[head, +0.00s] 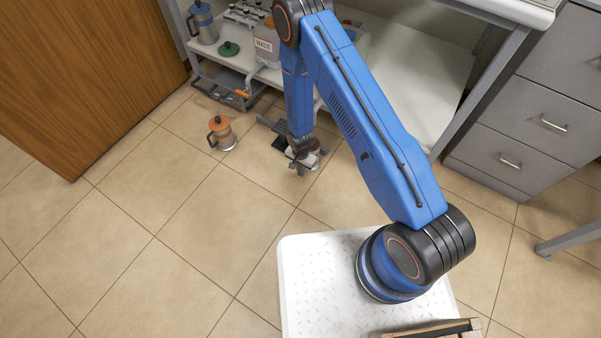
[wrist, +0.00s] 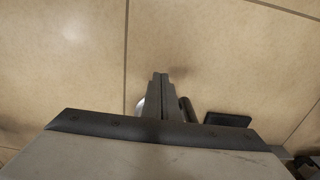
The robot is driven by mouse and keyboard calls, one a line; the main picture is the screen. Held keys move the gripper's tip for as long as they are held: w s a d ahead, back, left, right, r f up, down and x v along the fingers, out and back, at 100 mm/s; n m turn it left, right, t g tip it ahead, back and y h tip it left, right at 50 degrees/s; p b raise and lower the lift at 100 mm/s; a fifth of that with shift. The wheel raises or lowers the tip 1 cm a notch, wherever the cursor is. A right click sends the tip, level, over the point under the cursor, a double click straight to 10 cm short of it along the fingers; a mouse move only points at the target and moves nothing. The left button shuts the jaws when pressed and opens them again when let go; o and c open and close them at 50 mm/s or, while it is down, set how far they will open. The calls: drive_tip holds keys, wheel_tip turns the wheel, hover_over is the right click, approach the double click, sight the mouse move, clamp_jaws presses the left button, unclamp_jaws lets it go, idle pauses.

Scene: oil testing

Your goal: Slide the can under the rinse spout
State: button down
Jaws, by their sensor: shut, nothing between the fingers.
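Two handled cans show in the head view. A grey-blue can (head: 204,24) stands upright on the low shelf at the left, and an orange-topped can (head: 222,134) with a black handle stands on the floor. The white rinse jug (head: 268,46) is on the shelf, partly hidden by my arm. A pale curved spout (head: 256,74) reaches down in front of it. My gripper (head: 299,170) points down low over the floor, right of the orange-topped can and apart from both cans. In the wrist view its fingers (wrist: 158,78) are together and empty.
A green lid (head: 229,48) lies on the shelf between the grey-blue can and the jug. A wooden panel (head: 85,75) stands at left, grey drawers (head: 535,115) at right. The tiled floor in front is clear.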

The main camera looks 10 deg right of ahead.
wheel_tip(320, 180, up, 10)
drive_tip(key=shift+f, duration=0.25)
idle(0.3)
drive_tip(key=shift+w, duration=0.1)
drive_tip(key=w+d+r+n+t, duration=0.1)
drive_tip(key=w+d+r, duration=0.1)
drive_tip(key=r, duration=0.8)
drive_tip(key=w+d+r+n, duration=0.1)
drive_tip(key=w+d+r, duration=0.1)
drive_tip(key=r, duration=0.9)
drive_tip(key=s+d+r+n+t, duration=0.1)
drive_tip(key=s+d+r, duration=0.15)
drive_tip(key=r, duration=0.65)
drive_tip(key=s+d+r+n, duration=0.15)
drive_tip(key=d+r, duration=0.25)
drive_tip(key=r, duration=0.6)
drive_tip(key=s+d+r+t, duration=0.1)
drive_tip(key=s+d+r, duration=0.2)
drive_tip(key=s+r, duration=0.35)
drive_tip(key=s+d+r, duration=0.4)
drive_tip(key=s+r, duration=0.1)
drive_tip(key=r, duration=0.2)
drive_tip(key=s+d+r+n+t, duration=0.1)
drive_tip(key=s+d+r, duration=0.1)
drive_tip(key=s, duration=0.6)
drive_tip(key=s+d+r+n, duration=0.2)
drive_tip(key=s+r, duration=0.2)
drive_tip(key=s, duration=0.4)
drive_tip(key=shift+s+r+t, duration=0.3)
drive_tip(key=shift+s+t, duration=0.1)
